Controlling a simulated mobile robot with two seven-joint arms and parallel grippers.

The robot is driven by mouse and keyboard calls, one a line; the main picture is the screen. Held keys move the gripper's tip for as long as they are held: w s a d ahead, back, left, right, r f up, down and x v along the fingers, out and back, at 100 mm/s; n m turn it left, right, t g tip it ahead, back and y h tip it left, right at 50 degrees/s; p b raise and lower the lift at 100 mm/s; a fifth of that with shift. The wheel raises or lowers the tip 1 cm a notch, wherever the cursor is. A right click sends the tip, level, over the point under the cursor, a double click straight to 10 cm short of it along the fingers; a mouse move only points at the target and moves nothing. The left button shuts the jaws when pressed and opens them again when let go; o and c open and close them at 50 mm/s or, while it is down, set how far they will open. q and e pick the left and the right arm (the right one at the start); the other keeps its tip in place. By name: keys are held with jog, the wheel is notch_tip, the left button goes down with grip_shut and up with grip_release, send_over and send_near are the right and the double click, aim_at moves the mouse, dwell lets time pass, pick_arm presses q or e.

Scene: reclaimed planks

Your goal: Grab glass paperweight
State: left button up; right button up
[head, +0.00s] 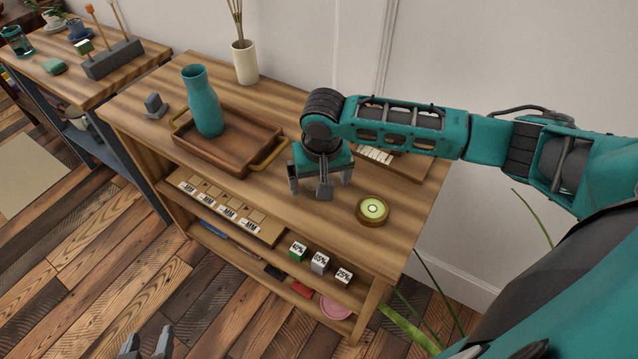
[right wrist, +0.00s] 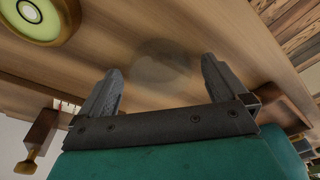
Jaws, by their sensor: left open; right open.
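In the right wrist view, a faint, clear, round shape, apparently the glass paperweight (right wrist: 160,68), sits on the wooden top just beyond and between the fingertips of my right gripper (right wrist: 160,75). The fingers are apart with nothing between them. In the head view my right gripper (head: 320,190) points down over the cabinet top, and the paperweight cannot be made out there, probably hidden by the gripper. My left gripper (head: 147,345) is open and empty at the bottom edge, low in front of the cabinet.
A round bubble level (head: 373,209) stands right of my right gripper. A wooden tray (head: 240,163) with brass handles holds a teal vase (head: 203,102) to the left. A pale pot (head: 245,62) stands behind. Labelled cubes (head: 320,262) sit on the shelf below.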

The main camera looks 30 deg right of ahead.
jog(key=shift+c, duration=0.3)
jog(key=c, duration=1.2)
jog(key=shift+r, duration=0.1)
jog(key=shift+c, duration=0.2)
